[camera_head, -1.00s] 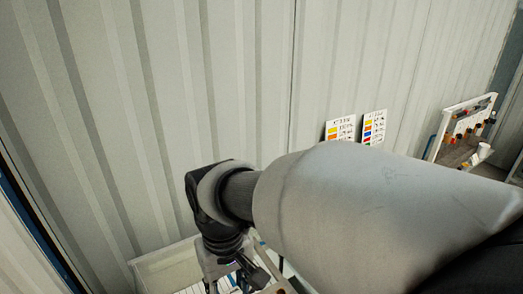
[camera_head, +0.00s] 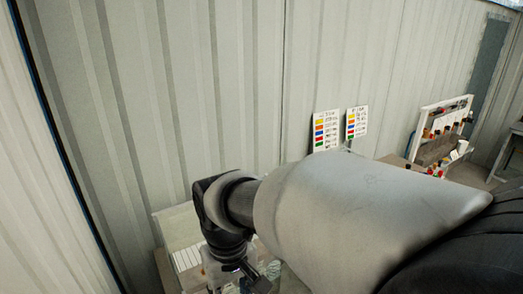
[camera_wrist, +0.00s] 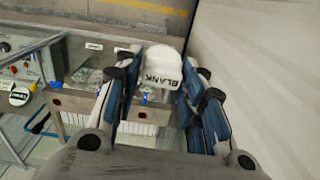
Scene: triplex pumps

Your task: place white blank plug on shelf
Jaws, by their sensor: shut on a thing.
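A white blank plug (camera_wrist: 160,70) with "BLANK" in dark letters sits between the blue-padded fingers of my gripper (camera_wrist: 161,84) in the wrist view. The fingers are shut on it from both sides. In the head view my gripper (camera_head: 238,274) is at the bottom edge, partly cut off, and the plug cannot be made out there. Below the gripper in the wrist view is a shelf-like grey unit (camera_wrist: 75,105) with small labels. I cannot tell whether this is the shelf meant. The plug appears above it, apart from its surface.
A clear-sided bin with white slats (camera_head: 186,258) stands beside my gripper. Two colour charts (camera_head: 326,131) stand near the corrugated wall (camera_head: 150,90). A white rack with coloured parts (camera_head: 440,125) is at the right. A round labelled part (camera_wrist: 19,96) lies at left in the wrist view.

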